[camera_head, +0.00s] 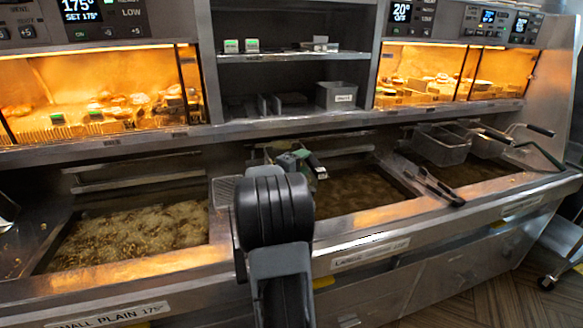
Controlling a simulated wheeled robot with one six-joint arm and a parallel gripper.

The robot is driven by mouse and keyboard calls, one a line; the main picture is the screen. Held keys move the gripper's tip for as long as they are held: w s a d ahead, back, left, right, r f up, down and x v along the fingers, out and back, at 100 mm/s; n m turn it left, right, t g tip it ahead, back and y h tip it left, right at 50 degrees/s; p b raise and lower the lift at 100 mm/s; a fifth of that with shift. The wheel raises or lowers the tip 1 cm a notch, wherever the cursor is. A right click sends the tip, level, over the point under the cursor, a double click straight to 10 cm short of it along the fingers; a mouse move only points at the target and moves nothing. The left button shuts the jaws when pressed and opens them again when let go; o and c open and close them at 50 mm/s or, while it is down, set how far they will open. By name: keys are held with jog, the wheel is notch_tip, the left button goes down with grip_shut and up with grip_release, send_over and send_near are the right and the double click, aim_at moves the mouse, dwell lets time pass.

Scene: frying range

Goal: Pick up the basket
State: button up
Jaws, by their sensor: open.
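A metal fry basket (440,146) hangs over the right end of the right oil vat, with a black-gripped handle pointing right. A second basket (485,142) sits close beside it, partly hidden behind it. Handles, one dark and one green, reach over the right edge of the range. My gripper (314,167) is over the left part of the right vat, well left of both baskets and apart from them. It is open and looks empty, though my black arm hides part of it.
Tongs (432,185) lie on the front ledge between my gripper and the baskets. The left vat (135,238) holds bubbling oil with food. A meshed metal piece (224,190) stands left of my arm. Lit food cabinets and a shelf (290,57) rise behind.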

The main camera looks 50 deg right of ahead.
jog(key=shift+s+d, duration=0.1)
jog(key=shift+d, duration=1.15)
grip_shut()
jog(key=shift+r, duration=0.1)
